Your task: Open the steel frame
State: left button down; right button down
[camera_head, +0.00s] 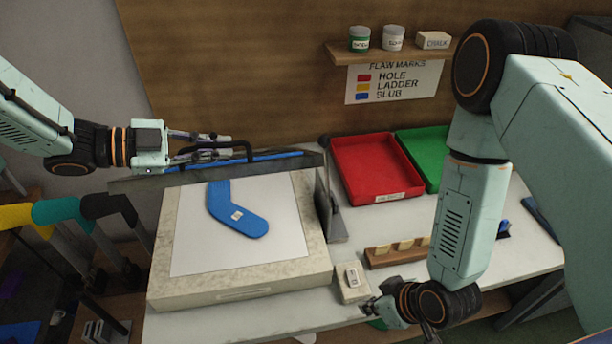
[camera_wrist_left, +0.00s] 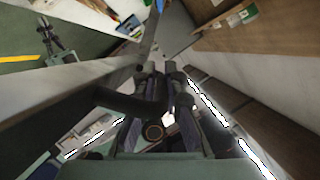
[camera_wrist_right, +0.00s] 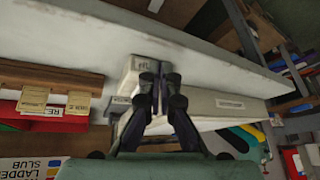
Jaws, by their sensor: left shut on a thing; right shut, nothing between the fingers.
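The steel frame (camera_head: 140,183) stands raised along the back edge of the pale stone-like block, with a grey side piece (camera_head: 330,205) on the right. The white bed below is uncovered. A black handle (camera_head: 250,152) is on the frame's upper edge. My left gripper (camera_head: 228,146) is shut on this handle; the handle also shows dark in the left wrist view (camera_wrist_left: 125,102). A blue sock (camera_head: 235,212) with a small white label lies flat on the white bed (camera_head: 200,245). My right gripper (camera_head: 372,304) is shut and empty beside a small labelled switch box (camera_head: 352,281); its fingers (camera_wrist_right: 158,72) show in the right wrist view.
A red tray (camera_head: 377,168) and a green tray (camera_head: 425,150) stand at the back right. A wooden rack with tags (camera_head: 398,254) is in front of them. Yellow, teal and black socks hang on posts (camera_head: 92,210) at the left. A shelf (camera_head: 385,52) is on the wall.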

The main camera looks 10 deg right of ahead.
jog(key=w+r+n+t+y, duration=0.1)
jog(key=w+n, duration=0.1)
jog(key=w, duration=0.1)
jog(key=w+a+r+n+t+y, duration=0.1)
jog(key=w+n, duration=0.2)
jog(key=w, duration=0.1)
jog(key=w+r+n+t+y, duration=0.1)
jog(key=w+n, duration=0.1)
jog(key=w, duration=0.1)
jog(key=shift+w+a+r+t, duration=0.3)
jog(key=shift+a+r+t, duration=0.05)
jog(key=shift+r+t, duration=0.05)
jog(key=w+a+r+n+y, duration=0.1)
jog(key=w+r+n+y, duration=0.3)
jog(key=n, duration=0.6)
jog(key=w+r+n+y, duration=0.2)
jog(key=r+n+y, duration=0.35)
jog(key=n, duration=0.35)
jog(key=s+d+r+n+g+y, duration=0.3)
jog(key=s+r+n+g+y, duration=0.15)
jog(key=n, duration=0.95)
jog(key=w+a+r, duration=0.2)
jog(key=a, duration=0.3)
jog(key=w+a+r+g, duration=0.1)
jog(key=w+a+r, duration=0.1)
jog(key=a, duration=0.2)
jog(key=shift+a+r, duration=0.35)
jog(key=shift+a, duration=0.05)
